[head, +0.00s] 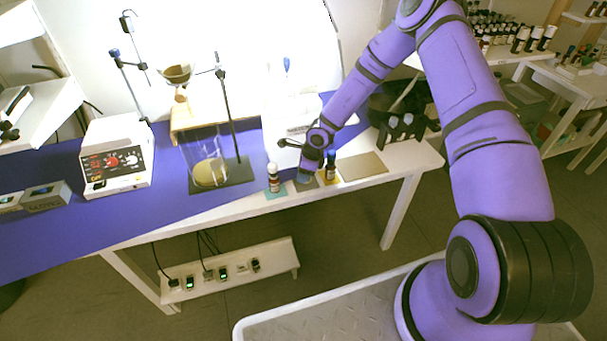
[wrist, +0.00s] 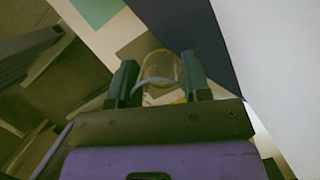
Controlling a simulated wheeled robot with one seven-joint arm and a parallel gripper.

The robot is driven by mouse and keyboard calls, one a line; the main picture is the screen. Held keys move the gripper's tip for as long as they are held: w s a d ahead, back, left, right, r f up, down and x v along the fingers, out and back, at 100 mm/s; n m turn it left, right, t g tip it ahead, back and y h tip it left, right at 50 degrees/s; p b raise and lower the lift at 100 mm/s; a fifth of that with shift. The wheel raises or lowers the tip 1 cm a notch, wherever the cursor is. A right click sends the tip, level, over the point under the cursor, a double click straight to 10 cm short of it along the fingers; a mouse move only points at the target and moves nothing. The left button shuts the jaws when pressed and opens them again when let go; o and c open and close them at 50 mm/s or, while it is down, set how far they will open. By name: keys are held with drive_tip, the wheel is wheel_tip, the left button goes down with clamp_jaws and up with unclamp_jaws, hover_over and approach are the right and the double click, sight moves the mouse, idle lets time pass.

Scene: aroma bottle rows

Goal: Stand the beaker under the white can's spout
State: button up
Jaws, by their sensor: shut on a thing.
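The clear glass beaker (wrist: 160,68) is between my gripper's fingers (wrist: 163,85) in the wrist view, and the fingers are shut on it. In the head view my gripper (head: 308,180) is low over the table's front edge, between two small bottles; the beaker cannot be made out clearly there. A large white body, probably the white can (head: 285,112), stands behind my gripper and blends into the bright wall. A big white surface fills the right of the wrist view.
A white-capped bottle (head: 273,178) on a teal square stands left of my gripper. A dark bottle (head: 331,168) on a yellow square stands close on its right. A bare tan square (head: 362,166) lies farther right. A filter stand (head: 232,130) with a glass vessel (head: 207,160) is at left.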

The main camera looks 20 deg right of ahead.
drive_tip(key=shift+f, duration=0.4)
drive_tip(key=shift+f, duration=0.1)
drive_tip(key=o, duration=0.9)
drive_tip(key=v, duration=1.2)
